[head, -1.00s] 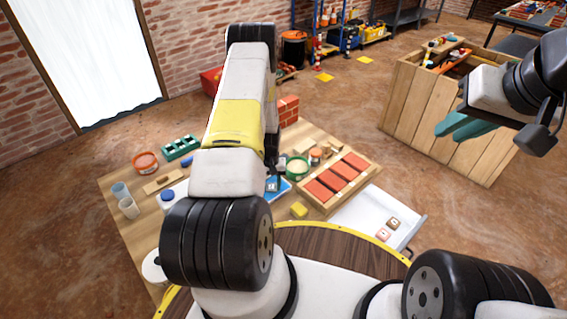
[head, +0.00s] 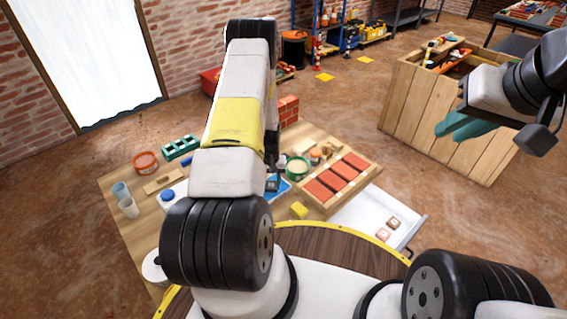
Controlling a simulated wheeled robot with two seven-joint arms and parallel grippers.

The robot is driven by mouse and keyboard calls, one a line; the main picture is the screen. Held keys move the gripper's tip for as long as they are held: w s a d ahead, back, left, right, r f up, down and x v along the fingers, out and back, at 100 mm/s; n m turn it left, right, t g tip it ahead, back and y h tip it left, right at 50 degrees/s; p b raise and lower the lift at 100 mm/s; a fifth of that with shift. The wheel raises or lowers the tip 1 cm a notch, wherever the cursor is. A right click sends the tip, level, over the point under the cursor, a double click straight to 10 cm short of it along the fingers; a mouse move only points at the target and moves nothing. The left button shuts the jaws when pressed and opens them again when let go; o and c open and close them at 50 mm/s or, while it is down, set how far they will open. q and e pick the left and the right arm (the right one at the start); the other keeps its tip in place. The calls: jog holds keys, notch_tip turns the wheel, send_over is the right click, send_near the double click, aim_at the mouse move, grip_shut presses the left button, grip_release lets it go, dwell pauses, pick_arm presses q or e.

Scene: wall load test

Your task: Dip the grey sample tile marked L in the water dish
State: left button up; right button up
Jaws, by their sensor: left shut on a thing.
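The blue water dish (head: 284,185) stands on the wooden table, partly hidden behind my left arm. A small dark grey tile (head: 272,184) shows at the dish, beside my forearm. It is in or just over the dish; I cannot tell how deep, and its mark is not readable. My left gripper (head: 274,174) is mostly hidden by its own arm and is shut on the tile. My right gripper (head: 465,128), with teal fingers, hangs in the air at the right, far from the dish; its opening is unclear.
A wooden tray (head: 372,172) of red tiles lies right of the dish. A white drawer (head: 362,218) holds two small tiles. A wooden crate (head: 425,115) stands at the right.

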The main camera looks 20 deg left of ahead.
aim_at(271, 185)
pick_arm(q)
jog(key=shift+r, duration=2.9)
